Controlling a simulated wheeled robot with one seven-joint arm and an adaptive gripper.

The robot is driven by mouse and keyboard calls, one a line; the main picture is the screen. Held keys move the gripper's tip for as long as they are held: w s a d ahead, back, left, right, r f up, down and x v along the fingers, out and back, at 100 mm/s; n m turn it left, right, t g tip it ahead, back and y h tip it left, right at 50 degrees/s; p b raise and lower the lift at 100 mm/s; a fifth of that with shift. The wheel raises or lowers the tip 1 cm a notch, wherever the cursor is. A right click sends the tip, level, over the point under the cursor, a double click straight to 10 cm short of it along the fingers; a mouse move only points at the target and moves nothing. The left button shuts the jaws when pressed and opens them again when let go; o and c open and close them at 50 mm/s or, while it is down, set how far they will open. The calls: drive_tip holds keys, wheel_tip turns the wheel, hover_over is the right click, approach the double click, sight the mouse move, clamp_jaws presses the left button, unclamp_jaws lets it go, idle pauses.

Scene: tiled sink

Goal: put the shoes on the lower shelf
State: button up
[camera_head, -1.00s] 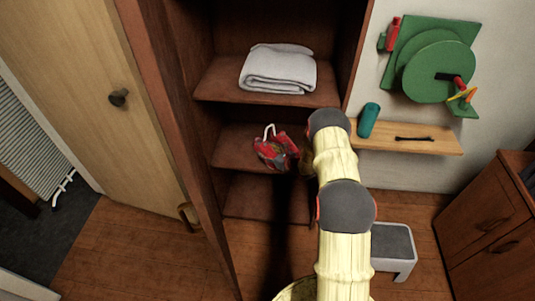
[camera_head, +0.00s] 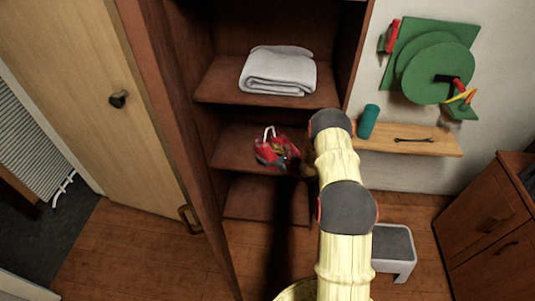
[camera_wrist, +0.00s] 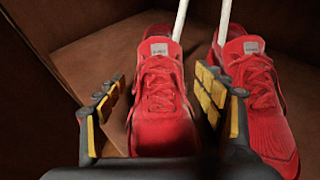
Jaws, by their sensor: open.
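A pair of red shoes stands side by side on the middle shelf of the cabinet. The left shoe (camera_wrist: 160,110) and the right shoe (camera_wrist: 258,105) fill much of the wrist view; together they are a small red patch in the head view (camera_head: 270,150). My gripper (camera_wrist: 165,88) is open, with one finger on each side of the left shoe. Its right finger is in the gap between the two shoes. I cannot tell whether the fingers touch the shoe. The lower shelf (camera_head: 262,197) is below and looks empty. My arm hides part of the gripper in the head view.
A folded grey towel (camera_head: 278,72) lies on the shelf above. The cabinet's left side panel (camera_head: 172,130) closes off that side. A wall shelf (camera_head: 425,142) with a teal cylinder (camera_head: 367,122) is to the right. A grey step stool (camera_head: 393,245) stands on the floor.

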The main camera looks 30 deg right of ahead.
drive_tip(key=p+v, duration=0.3)
drive_tip(key=v, duration=0.8)
drive_tip(key=shift+p, duration=0.3)
drive_tip(key=shift+s, duration=0.15)
